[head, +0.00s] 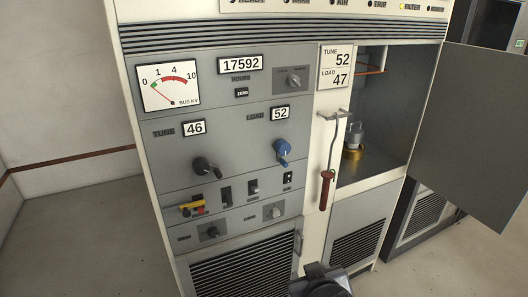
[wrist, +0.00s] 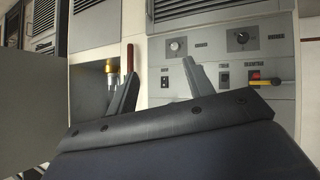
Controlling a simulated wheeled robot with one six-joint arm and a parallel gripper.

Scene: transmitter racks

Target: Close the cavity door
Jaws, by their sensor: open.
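The cavity door (head: 470,130) is a flat grey panel. In the head view it stands wide open, swung out to the right of the cavity (head: 400,95). Inside the cavity a metal tube stands on a brass base (head: 353,152). My gripper (head: 322,272) shows at the bottom of the head view, below and left of the door and apart from it. In the wrist view, which looks upside down, my gripper (wrist: 160,78) has its two fingers spread with nothing between them. The door (wrist: 30,115) fills the left side there.
A red-handled hook (head: 326,188) hangs on the post left of the cavity. The control panel with knobs (head: 281,148) and a red-yellow lever (head: 192,208) lies further left. Floor at lower right (head: 455,265) is clear; another rack stands behind the door.

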